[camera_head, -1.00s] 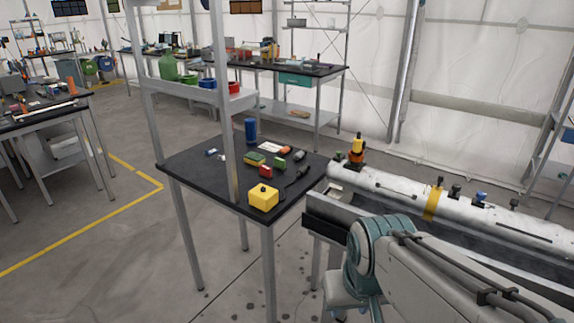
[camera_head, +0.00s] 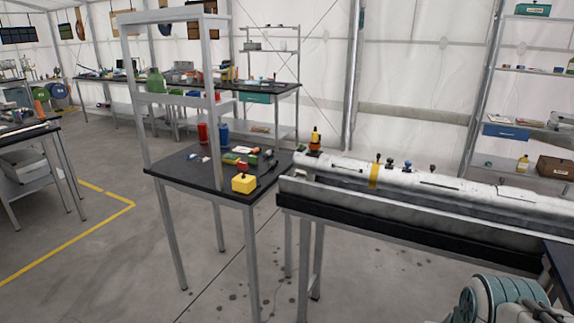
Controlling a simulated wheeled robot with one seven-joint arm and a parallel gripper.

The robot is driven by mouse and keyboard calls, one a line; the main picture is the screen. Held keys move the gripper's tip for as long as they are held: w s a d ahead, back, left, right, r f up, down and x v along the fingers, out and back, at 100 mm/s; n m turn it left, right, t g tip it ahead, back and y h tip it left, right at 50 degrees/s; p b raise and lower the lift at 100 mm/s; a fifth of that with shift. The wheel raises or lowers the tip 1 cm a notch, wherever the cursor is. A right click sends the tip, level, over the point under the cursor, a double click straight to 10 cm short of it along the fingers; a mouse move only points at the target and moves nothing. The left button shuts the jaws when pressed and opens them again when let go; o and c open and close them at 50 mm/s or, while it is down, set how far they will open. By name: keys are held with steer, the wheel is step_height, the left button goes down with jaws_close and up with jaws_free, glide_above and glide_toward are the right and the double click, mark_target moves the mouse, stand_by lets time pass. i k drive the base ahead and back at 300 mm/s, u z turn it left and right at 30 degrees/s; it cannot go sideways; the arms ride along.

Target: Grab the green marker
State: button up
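I cannot pick out a green marker for certain. A red can (camera_head: 203,133) and a blue can (camera_head: 223,132) stand at that table's back. My gripper is out of view; only a part of my arm shows at the lower right.
A long bench with a white cylinder (camera_head: 440,184) stands to the right of the table. Shelves (camera_head: 530,68) stand at the far right. Open floor (camera_head: 110,270) lies at the left front.

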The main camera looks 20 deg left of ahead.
mark_target(252, 160)
steer(key=u, duration=0.65)
steer(key=i, duration=0.55)
steer(key=u, duration=1.1)
steer(key=i, duration=2)
steer(key=z, duration=1.25)
steer(key=i, duration=0.4)
steer(key=z, duration=0.5)
